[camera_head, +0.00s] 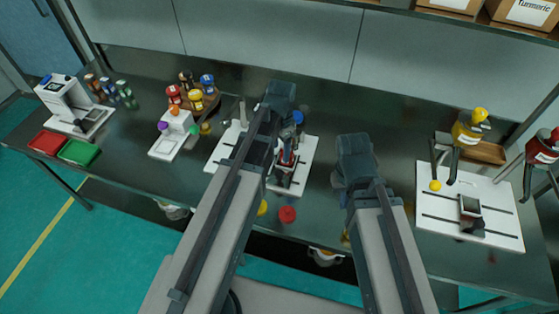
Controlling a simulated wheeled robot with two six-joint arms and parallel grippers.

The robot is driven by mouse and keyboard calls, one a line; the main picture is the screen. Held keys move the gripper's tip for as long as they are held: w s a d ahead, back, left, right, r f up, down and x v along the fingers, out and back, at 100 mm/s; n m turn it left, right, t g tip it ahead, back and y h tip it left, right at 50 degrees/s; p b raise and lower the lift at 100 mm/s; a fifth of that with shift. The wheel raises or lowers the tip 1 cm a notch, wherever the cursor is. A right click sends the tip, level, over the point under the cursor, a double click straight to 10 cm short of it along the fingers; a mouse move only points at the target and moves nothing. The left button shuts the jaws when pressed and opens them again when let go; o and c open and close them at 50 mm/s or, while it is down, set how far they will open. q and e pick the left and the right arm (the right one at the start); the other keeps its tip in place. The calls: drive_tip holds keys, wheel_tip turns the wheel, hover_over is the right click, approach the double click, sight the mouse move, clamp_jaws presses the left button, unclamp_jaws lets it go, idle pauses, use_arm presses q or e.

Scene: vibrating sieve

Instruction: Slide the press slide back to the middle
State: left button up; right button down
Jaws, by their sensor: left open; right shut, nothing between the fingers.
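A white base plate (222,152) with dark slots lies at the middle of the table. A small dark-and-grey slide piece (283,176) stands on its right part, and a blue-topped part (298,117) rises behind it. My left gripper (279,96) is open above the plate's back part, and its arm hides much of the plate. I cannot tell whether it touches anything. My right gripper (355,160) is shut and empty, over the table right of the plate. A second slotted white plate (500,228) at the right carries a square-topped slide piece (470,207). Which piece is the press slide is unclear.
A yellow-topped device (468,128) and a red one (543,150) stand at the right. A bottle rack (207,101), a white scale-like device (62,93), and red (47,141) and green (79,152) trays are at the left. A red knob (287,214) is near the front edge.

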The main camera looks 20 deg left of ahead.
sight(279, 173)
use_arm(q)
drive_tip(key=f+b, duration=1.3)
drive_tip(key=b, duration=0.1)
drive_tip(key=shift+w+a+f, duration=0.25)
drive_tip(key=shift+w+f, duration=0.05)
drive_tip(key=shift+f, duration=0.1)
use_arm(e)
wheel_tip(279, 173, down, 14)
drive_tip(key=shift+r, duration=0.1)
use_arm(q)
drive_tip(key=shift+r, duration=0.1)
clamp_jaws()
drive_tip(key=shift+a, duration=0.1)
idle(0.4)
